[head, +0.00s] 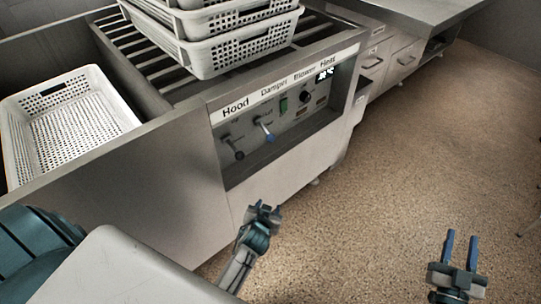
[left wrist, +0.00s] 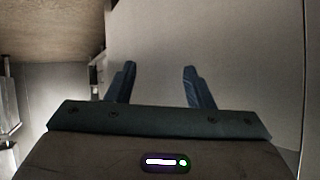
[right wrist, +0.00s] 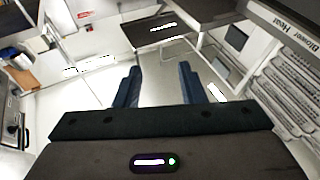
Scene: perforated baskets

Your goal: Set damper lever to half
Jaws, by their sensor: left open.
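The damper lever (head: 266,130) is on the recessed control panel (head: 290,120) under the "Damper" label in the head view. My left gripper (head: 264,211) is below the panel, in front of the cabinet, apart from both levers. Its fingers are spread and empty in the left wrist view (left wrist: 157,85). My right gripper (head: 460,250) is over the floor at the lower right, open and empty. It also shows open in the right wrist view (right wrist: 158,85).
White perforated baskets (head: 225,52) are stacked on the slatted top (head: 130,45). Another basket (head: 125,115) sits at the left. The speckled floor (head: 420,150) at right is clear.

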